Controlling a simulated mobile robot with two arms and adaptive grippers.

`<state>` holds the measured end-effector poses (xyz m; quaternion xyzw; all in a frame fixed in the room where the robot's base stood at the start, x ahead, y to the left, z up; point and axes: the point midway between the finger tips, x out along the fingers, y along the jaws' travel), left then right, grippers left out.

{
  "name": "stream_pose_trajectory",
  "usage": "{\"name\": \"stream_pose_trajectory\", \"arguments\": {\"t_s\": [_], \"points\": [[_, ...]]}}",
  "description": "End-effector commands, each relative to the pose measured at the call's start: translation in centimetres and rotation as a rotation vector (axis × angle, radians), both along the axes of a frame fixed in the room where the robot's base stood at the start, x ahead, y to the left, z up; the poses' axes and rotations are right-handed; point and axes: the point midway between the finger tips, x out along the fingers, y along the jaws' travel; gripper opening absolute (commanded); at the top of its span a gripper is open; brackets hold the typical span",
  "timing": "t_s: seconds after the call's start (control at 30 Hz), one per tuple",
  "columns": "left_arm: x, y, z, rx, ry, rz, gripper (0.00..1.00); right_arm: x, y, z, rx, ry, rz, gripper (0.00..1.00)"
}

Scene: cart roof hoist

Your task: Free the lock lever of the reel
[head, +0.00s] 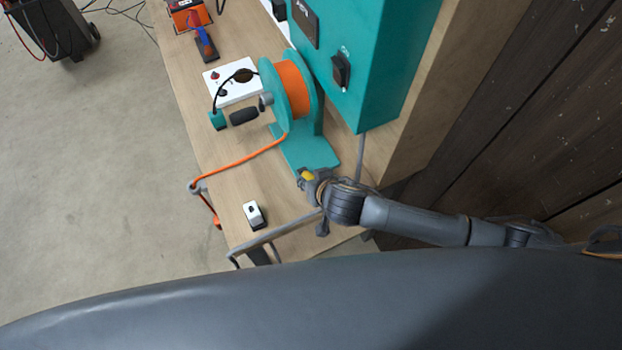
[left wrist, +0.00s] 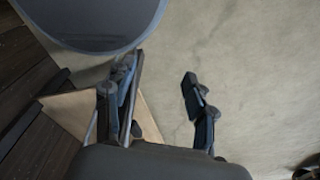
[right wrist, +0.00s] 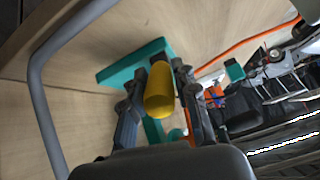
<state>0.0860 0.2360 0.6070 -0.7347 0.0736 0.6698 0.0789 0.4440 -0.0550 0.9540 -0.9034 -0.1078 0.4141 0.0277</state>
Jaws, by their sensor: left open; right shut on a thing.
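The reel (head: 291,88) has an orange drum between teal flanges and stands on a teal base plate (head: 309,151) on the wooden bench. Its crank has a black handle (head: 243,116). The lock lever's yellow knob (head: 307,175) is at the near end of the base plate. My right gripper (right wrist: 160,85) is shut on the yellow knob, one finger on each side, in the right wrist view. In the head view my right gripper (head: 311,181) partly hides the lever. My left gripper (left wrist: 160,85) is open and empty over bare floor in the left wrist view; it is outside the head view.
An orange cord (head: 240,165) runs from the reel to the bench's left edge. A white box (head: 231,84) and a small white and black object (head: 254,214) lie on the bench. A teal cabinet (head: 375,50) stands right of the reel. A grey rail (right wrist: 38,90) runs close by my right gripper.

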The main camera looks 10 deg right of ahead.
Motion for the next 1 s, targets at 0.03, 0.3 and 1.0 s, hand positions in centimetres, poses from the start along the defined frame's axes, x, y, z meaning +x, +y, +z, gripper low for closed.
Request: {"name": "stream_pose_trajectory", "arguments": {"t_s": [0.03,0.3,1.0], "points": [[0.0,0.0,0.0,0.0,0.0,0.0,0.56,0.4,0.0,0.3,-0.009,0.032,-0.008,0.0],[0.1,-0.1,0.0,-0.001,-0.001,0.0,0.56,1.7,0.5,1.3,-0.089,0.288,-0.003,0.0],[0.7,-1.0,0.1,0.003,0.0,-0.09,0.23,2.1,0.6,1.6,-0.132,0.413,0.003,0.0]]}}
